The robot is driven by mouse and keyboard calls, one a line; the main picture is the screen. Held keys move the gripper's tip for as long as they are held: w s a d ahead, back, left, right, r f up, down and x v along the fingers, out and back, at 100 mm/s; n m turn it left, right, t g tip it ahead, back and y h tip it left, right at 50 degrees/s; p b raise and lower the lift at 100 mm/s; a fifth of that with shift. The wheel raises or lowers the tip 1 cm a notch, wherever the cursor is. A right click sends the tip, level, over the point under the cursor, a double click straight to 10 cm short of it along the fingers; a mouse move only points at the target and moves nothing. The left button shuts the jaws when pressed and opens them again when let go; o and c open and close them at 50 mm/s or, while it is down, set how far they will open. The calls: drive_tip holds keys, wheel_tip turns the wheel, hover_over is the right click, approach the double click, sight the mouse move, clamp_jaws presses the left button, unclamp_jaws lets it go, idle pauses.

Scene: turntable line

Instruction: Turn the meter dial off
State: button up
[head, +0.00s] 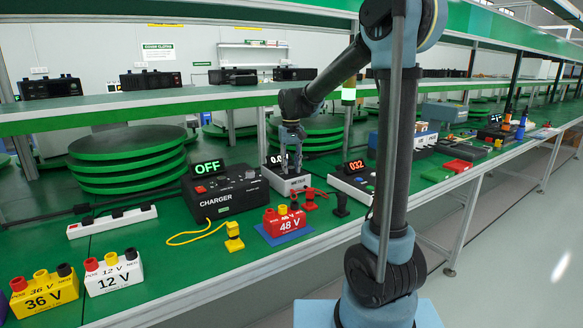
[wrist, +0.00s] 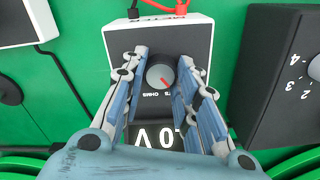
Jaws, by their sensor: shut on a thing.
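The meter (head: 287,185) is a white box with a dark face and a display reading about 0.0, partly hidden by my gripper in the head view. In the wrist view the meter (wrist: 203,30) appears upside down. Its round dial (wrist: 160,74) is grey with a dark rim and a red pointer mark aimed toward the lower right of that picture, near the OHMS lettering. My gripper (head: 291,152) points down over the meter; in the wrist view its fingers (wrist: 160,84) are shut on the dial, one on each side. The fingers hide parts of the face and display.
The black charger (head: 225,195), showing OFF, stands left of the meter. Another white box (head: 360,184), showing 032, stands to the right. A red 48 V battery (head: 284,221) is in front. Red and black leads plug into the meter. A shelf (head: 180,97) runs behind.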

sight(292, 167)
drive_tip(key=n, duration=0.4)
drive_tip(key=shift+n, duration=1.8)
drive_tip(key=shift+w+d, duration=0.1)
drive_tip(key=o, duration=1.1)
wheel_tip(292, 167, up, 12)
drive_tip(key=shift+f, duration=0.1)
